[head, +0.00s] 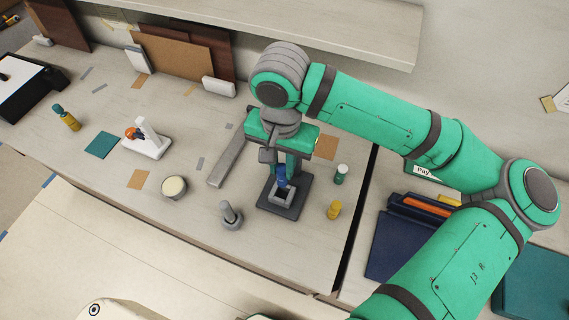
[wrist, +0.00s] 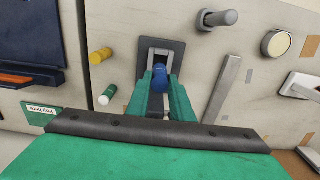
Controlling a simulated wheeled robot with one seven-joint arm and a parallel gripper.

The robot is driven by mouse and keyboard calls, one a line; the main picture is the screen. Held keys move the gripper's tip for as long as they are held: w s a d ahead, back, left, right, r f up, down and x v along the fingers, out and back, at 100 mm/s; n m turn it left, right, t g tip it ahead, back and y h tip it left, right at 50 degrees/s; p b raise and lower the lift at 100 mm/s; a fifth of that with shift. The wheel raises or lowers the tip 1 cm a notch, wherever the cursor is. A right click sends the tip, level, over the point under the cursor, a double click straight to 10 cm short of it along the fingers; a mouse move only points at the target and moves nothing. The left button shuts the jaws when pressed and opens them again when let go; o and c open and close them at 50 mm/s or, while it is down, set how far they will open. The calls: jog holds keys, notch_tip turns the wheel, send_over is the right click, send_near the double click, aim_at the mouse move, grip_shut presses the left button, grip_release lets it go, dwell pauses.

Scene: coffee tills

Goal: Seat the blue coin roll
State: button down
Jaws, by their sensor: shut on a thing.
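The blue coin roll (head: 281,178) is between the green fingers of my gripper (head: 289,174), which is shut on it. It also shows in the wrist view (wrist: 160,76), between the fingertips (wrist: 159,90). The roll is over or at a grey square-walled holder (head: 285,197) on a dark base plate (head: 293,208). In the wrist view the holder (wrist: 151,56) shows just beyond the roll. I cannot tell whether the roll's lower end is inside it. My fingers hide part of the roll.
A green white-capped roll (head: 340,174) and a yellow roll (head: 334,210) stand right of the plate. A grey peg on a round foot (head: 230,215) stands left, near a long grey bar (head: 228,160) and a round tin (head: 173,187). A blue tray (head: 394,245) lies further right.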

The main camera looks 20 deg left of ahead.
aim_at(282, 184)
jog(key=shift+f, duration=2.25)
jog(key=shift+f, duration=2)
jog(key=c, duration=1.5)
grip_release()
notch_tip(282, 184, up, 11)
jog(key=shift+f, duration=0.1)
